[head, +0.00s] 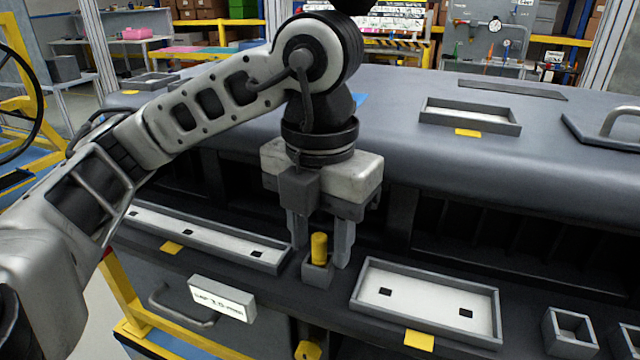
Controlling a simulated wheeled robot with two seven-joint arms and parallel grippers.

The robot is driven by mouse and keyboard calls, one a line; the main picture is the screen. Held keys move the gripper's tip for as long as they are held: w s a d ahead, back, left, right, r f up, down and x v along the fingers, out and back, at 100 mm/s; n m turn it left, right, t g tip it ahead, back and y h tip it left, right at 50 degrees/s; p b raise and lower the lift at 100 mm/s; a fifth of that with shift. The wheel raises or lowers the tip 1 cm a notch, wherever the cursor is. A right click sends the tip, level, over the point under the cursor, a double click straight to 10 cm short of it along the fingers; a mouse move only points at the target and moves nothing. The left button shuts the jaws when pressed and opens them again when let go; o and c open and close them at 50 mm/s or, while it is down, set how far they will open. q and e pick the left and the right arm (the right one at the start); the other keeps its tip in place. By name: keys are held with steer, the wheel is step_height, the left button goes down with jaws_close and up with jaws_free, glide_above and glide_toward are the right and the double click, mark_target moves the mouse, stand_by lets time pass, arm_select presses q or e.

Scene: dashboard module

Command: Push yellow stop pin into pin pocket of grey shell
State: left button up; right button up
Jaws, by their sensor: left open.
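The yellow stop pin (319,248) stands upright in a small dark grey square holder (317,274) on the dark front ledge. My left gripper (322,258) reaches down from above with its fingers on either side of the pin. The fingers are apart, and a gap shows between the pin and the right finger. I cannot tell whether the left finger touches the pin. The pin's lower end is hidden inside the holder. I cannot tell for sure which part is the grey shell. My right gripper is not in view.
A long tray (205,240) lies left of the gripper, and another tray (425,307) lies close on the right, both with small dark square holes. A small square box (570,330) stands further right. A raised grey dashboard surface (450,160) lies behind.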

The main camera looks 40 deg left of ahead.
mark_target(320, 235)
arm_select(q)
steer(key=shift+f, duration=0.25)
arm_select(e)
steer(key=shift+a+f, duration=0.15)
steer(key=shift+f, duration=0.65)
arm_select(q)
steer(key=shift+r+p, duration=0.4)
steer(key=shift+r, duration=0.55)
step_height(320, 235, up, 14)
steer(key=p, duration=0.4)
steer(key=shift+r, duration=0.25)
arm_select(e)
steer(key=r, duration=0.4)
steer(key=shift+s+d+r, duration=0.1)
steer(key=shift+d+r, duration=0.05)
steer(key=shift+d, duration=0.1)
